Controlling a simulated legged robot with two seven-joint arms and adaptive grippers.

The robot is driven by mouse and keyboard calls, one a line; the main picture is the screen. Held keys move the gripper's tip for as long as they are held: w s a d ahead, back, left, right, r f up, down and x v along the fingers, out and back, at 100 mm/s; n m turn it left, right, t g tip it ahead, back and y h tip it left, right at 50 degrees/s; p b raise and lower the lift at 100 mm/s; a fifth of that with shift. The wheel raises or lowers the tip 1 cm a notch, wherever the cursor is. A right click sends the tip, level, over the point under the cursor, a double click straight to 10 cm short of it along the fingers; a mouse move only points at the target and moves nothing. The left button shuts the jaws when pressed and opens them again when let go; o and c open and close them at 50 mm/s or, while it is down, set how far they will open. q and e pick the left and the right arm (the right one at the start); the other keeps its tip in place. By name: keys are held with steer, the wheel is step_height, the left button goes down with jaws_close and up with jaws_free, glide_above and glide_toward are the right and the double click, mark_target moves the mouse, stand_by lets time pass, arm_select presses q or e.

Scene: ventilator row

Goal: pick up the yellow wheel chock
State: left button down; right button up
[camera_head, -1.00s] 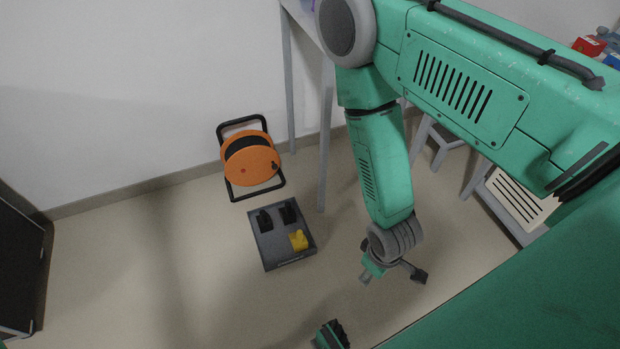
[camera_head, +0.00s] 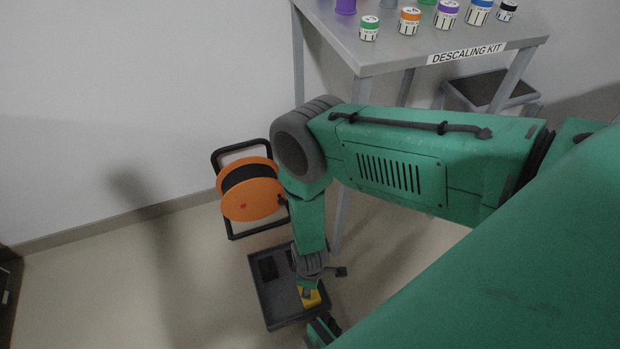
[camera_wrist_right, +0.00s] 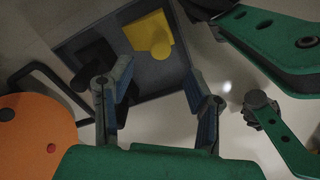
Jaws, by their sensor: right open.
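The yellow wheel chock (camera_head: 313,298) sits in a dark grey tray (camera_head: 262,298) on the floor, partly covered by my right arm in the head view. In the right wrist view the chock (camera_wrist_right: 150,36) lies beyond the fingertips, nearer the far side of the tray (camera_wrist_right: 152,76). My right gripper (camera_wrist_right: 158,80) is open and empty, its two blue-padded fingers apart, with the chock ahead of the gap and not touched. In the head view the gripper (camera_head: 308,288) is over the tray, its fingers mostly hidden.
A black chock (camera_head: 267,267) is in the same tray, and dark shapes stand beside the yellow one. An orange cable reel (camera_head: 250,198) with a black frame stands behind the tray. A metal table (camera_head: 400,55) holds several labelled jars. Floor left of the tray is clear.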

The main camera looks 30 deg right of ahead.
steer(key=f+b, duration=0.1)
steer(key=f, duration=0.2)
steer(key=f+b, duration=0.2)
steer(key=f, duration=0.1)
steer(key=shift+s+d, duration=0.15)
steer(key=shift+d, duration=0.05)
jaws_close()
